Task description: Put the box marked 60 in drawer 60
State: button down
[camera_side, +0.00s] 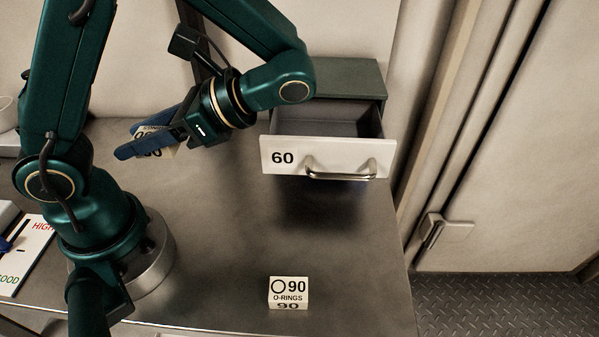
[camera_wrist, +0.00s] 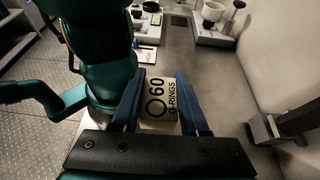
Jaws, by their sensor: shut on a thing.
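The box marked 60 (camera_wrist: 157,99) is a small cream box with "60 O-RINGS" on its face. My gripper (camera_side: 147,143) is shut on it, with the blue fingers on either side; part of the box shows behind a finger in the side view. In the wrist view the fingers (camera_wrist: 160,100) flank the box. Drawer 60 (camera_side: 318,156) has a white front marked 60 and a metal handle. It is pulled open from a dark green cabinet (camera_side: 340,78), and its visible inside is empty. My gripper is left of the drawer, apart from it.
A box marked 90 (camera_side: 288,292) stands near the front of the metal bench (camera_side: 220,250). A sign card (camera_side: 28,258) lies at the left. A scale-like device with a white cup (camera_wrist: 212,22) shows in the wrist view. The bench between is clear.

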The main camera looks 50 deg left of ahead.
jog(key=w+a+r+m+t+y, duration=0.3)
jog(key=w+r+m+t, duration=0.7)
jog(key=m+t, duration=0.45)
send_over(224, 180)
notch_tip(224, 180, down, 16)
jog(key=shift+n+t, duration=0.25)
jog(key=shift+f, duration=4.8)
jog(key=shift+f, duration=0.1)
jog(key=shift+c, duration=2.1)
grip_release()
